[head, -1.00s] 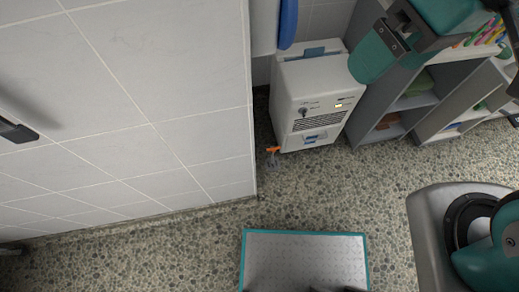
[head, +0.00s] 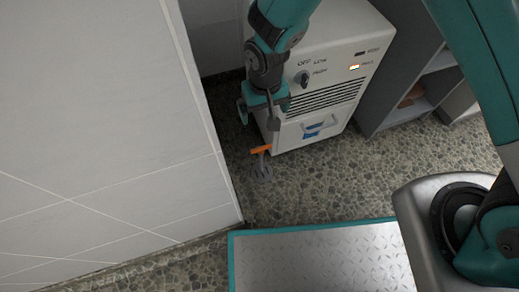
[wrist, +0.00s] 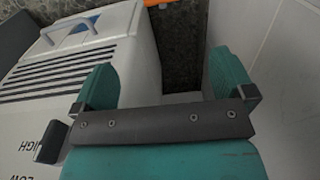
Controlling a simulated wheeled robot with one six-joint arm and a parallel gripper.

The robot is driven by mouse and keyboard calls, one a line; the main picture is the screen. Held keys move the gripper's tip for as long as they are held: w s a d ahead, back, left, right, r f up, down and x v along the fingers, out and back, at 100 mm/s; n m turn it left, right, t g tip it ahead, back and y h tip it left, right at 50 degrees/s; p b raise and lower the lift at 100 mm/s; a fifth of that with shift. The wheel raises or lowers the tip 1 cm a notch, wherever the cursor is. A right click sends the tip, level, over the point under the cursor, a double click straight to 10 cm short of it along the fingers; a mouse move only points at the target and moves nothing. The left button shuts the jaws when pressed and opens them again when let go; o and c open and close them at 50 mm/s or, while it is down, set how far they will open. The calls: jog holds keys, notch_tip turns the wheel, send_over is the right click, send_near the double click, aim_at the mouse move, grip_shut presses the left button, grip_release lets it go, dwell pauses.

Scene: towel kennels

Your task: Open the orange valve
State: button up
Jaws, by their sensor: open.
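The orange valve (head: 261,149) is a small lever at the lower left corner of the white machine (head: 315,70), low near the floor. A grey fitting (head: 263,172) hangs below it. In the wrist view only part of the orange valve (wrist: 162,3) shows, at the top edge beyond the fingertips. My gripper (head: 259,115) is open and empty, pointing down beside the machine's left front, above the valve in the picture and apart from it. In the wrist view my gripper (wrist: 164,78) has its fingers spread, with floor and wall between them.
A tiled wall (head: 100,140) stands close on the left. The machine's front has a black knob (head: 302,78), vents and a lit indicator. A grey shelf (head: 400,75) stands at right. A metal-topped platform with a teal edge (head: 315,260) lies in front. Speckled floor between is clear.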

aim_at(261, 148)
jog(key=f+b, duration=0.3)
jog(key=f, duration=0.3)
jog(key=f+b, duration=0.3)
jog(key=f, duration=0.4)
jog(key=f+b, duration=0.3)
jog(key=f, duration=0.4)
jog(key=shift+w+a, duration=0.2)
jog(key=shift+a, duration=0.1)
jog(key=shift+r, duration=0.1)
jog(key=shift+c, duration=0.5)
jog(key=c, duration=0.5)
